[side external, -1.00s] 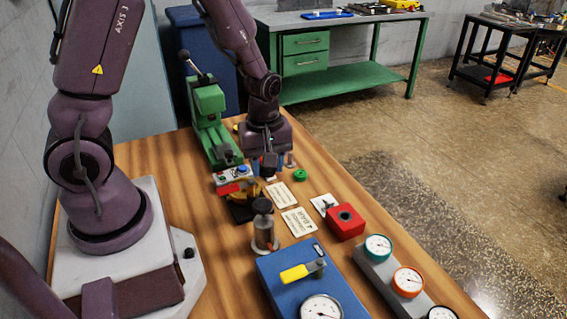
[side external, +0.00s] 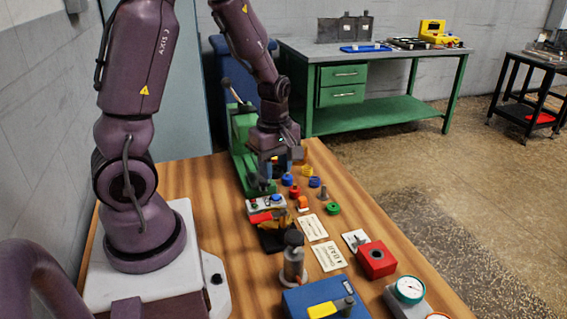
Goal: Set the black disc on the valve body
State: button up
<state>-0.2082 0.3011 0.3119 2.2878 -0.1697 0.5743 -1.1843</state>
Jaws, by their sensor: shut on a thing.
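My gripper (side external: 268,178) points down beside the green machine, above the table's far part. It is shut on a dark piece, which looks like the black disc; its outline is mostly lost against the dark fingers. A steel cylinder with a dark top and a wide foot (side external: 295,268) stands upright nearer the camera. A red block with a dark round hole (side external: 376,260) sits to its right. I cannot tell for certain which of these two is the valve body. My gripper is apart from both.
A green machine with a lever (side external: 243,140) stands close left of my gripper. A button box (side external: 266,207) is just in front. Several small coloured parts, including a green ring (side external: 333,208), lie to the right. A blue box (side external: 302,303) and gauges (side external: 409,289) are nearest.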

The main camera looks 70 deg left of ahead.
send_near(277, 221)
jog(key=shift+s+f, duration=0.1)
jog(key=shift+f, duration=2.5)
jog(key=shift+f, duration=0.55)
jog(key=shift+f, duration=0.2)
jog(key=shift+f, duration=0.3)
jog(key=o, duration=0.8)
jog(key=shift+c, duration=1.3)
jog(key=shift+o, duration=0.3)
jog(key=shift+w+r, duration=0.15)
jog(key=shift+w, duration=0.05)
